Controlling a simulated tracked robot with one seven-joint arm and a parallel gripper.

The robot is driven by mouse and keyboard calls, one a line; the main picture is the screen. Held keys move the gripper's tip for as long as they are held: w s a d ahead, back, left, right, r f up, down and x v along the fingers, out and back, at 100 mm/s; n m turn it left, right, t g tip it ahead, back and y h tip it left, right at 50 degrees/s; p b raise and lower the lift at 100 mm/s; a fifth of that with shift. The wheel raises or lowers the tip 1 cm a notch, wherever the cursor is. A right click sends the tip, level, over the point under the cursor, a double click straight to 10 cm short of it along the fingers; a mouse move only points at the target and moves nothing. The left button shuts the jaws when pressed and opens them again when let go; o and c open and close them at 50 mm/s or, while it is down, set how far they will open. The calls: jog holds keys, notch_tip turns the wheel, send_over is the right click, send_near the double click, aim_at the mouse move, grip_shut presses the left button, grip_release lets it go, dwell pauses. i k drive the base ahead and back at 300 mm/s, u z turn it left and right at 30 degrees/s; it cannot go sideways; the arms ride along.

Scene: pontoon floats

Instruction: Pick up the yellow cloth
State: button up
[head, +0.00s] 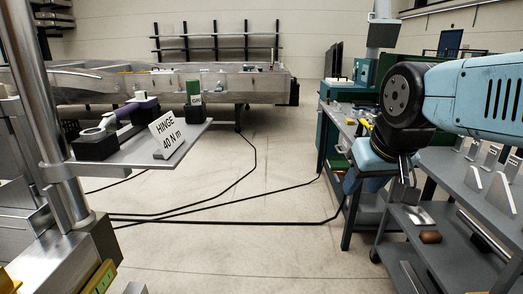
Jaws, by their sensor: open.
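A small yellow thing (365,123) lies on the grey-topped workbench (345,118) right of centre, beyond my arm. It is too small to tell whether it is the yellow cloth. No other clear yellow cloth shows. My gripper (407,184) points down at the right, below the black and light blue wrist. It is nearer to me than the yellow thing and apart from it. Its fingers are small and dark in this view, and they look empty. My arm hides part of the bench.
A grey shelf rack (455,185) with upright plates stands at right, a brown object (430,237) on its lower shelf. Black cables (235,185) cross the otherwise clear middle floor.

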aim_at(348, 121)
jog(key=i, duration=6.95)
jog(key=z, duration=1.45)
